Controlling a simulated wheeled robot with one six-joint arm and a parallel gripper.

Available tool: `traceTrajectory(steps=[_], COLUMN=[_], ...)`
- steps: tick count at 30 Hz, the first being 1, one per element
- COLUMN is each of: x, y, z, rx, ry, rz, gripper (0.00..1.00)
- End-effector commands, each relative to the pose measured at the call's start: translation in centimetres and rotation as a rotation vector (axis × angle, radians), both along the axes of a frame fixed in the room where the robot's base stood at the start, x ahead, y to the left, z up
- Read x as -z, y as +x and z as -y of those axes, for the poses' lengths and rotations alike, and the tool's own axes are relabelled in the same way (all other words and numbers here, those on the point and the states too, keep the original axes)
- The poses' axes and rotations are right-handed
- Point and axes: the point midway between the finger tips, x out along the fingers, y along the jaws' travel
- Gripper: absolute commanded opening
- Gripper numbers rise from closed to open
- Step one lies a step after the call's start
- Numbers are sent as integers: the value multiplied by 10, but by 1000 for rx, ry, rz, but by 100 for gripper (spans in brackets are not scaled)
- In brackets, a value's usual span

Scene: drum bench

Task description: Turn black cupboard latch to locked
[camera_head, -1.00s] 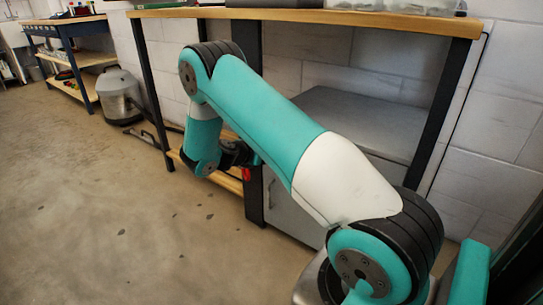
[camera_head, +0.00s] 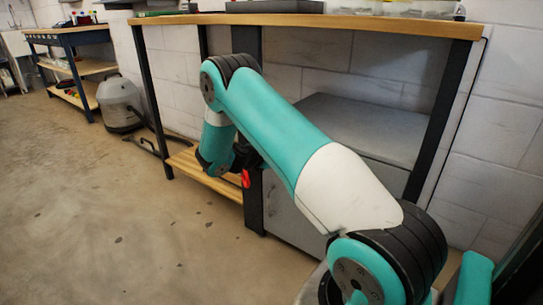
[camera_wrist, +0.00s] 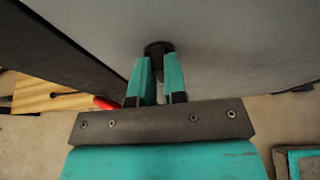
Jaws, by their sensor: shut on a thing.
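The black latch (camera_wrist: 158,48) is a small dark knob on the grey cupboard (camera_wrist: 215,35) front in the wrist view. My gripper (camera_wrist: 159,62) has its two teal fingers on either side of the latch, shut on it. The fingertips hide part of the latch, and I cannot tell its exact turn. In the head view the grey cupboard (camera_head: 290,212) stands under the bench, and my arm covers part of it. The latch is hidden there.
A black bench leg (camera_head: 252,200) stands left of the cupboard front. A red thing (camera_head: 246,179) shows close by my gripper. A wooden low shelf (camera_head: 190,165) lies to the left. The floor in front is clear.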

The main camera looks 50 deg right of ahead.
Motion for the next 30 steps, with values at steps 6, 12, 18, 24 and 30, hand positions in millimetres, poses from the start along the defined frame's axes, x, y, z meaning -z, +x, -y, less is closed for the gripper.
traceTrajectory(steps=[6, 12, 18, 24, 30], x=[-1, -2, -2, 1, 4], y=[0, -2, -5, -7, -9], z=[0, 0, 0, 1, 1], rx=[0, 0, 1, 0, -1], ry=[2, 10, 24, 38, 52], rz=[26, 117, 275, 464, 653], gripper=[0, 0, 0, 0, 0])
